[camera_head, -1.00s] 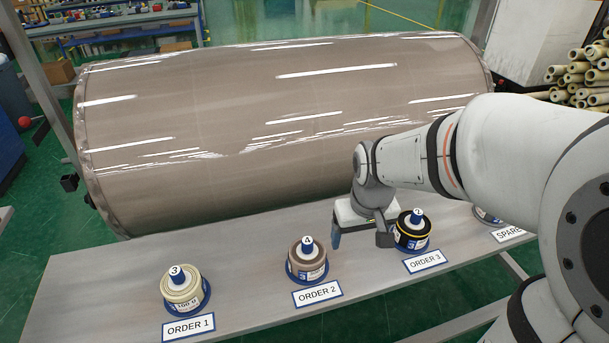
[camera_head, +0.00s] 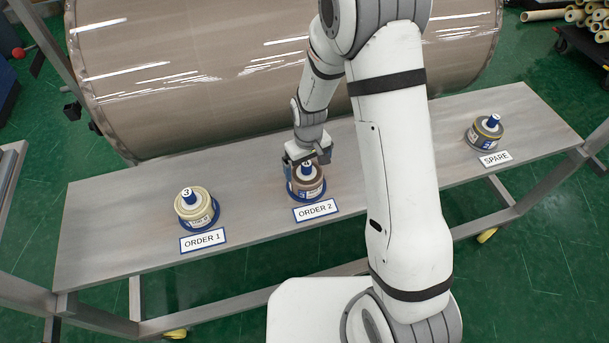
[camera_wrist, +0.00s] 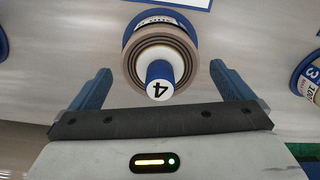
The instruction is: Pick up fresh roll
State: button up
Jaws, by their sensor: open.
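My gripper (camera_head: 308,158) is open just above and behind the brown roll (camera_head: 308,184) at the ORDER 2 label. In the wrist view my fingers (camera_wrist: 159,74) are spread to either side of that roll's blue core marked 4 (camera_wrist: 160,80), with nothing held. The brown roll (camera_wrist: 163,40) stands upright in a blue holder. A cream roll (camera_head: 194,208) with a core marked 3 stands at ORDER 1. A dark roll with a yellowish band (camera_head: 487,131) stands at SPARE. My arm hides the ORDER 3 place. No roll is marked as fresh.
The rolls stand on a long grey bench (camera_head: 120,222). A large wrapped brown roll (camera_head: 190,60) lies just behind it. The cream roll (camera_wrist: 312,82) shows at the wrist view's right edge. The bench is bare left of ORDER 1.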

aim_at(307, 173)
jog(key=shift+w+a+f+p, duration=0.1)
jog(key=shift+f+p, duration=0.35)
jog(key=shift+f, duration=0.8)
jog(key=shift+w+a+f+p, duration=0.1)
jog(key=shift+f+p, duration=0.3)
jog(key=shift+f, duration=0.8)
jog(key=shift+c, duration=0.2)
jog(key=c, duration=0.9)
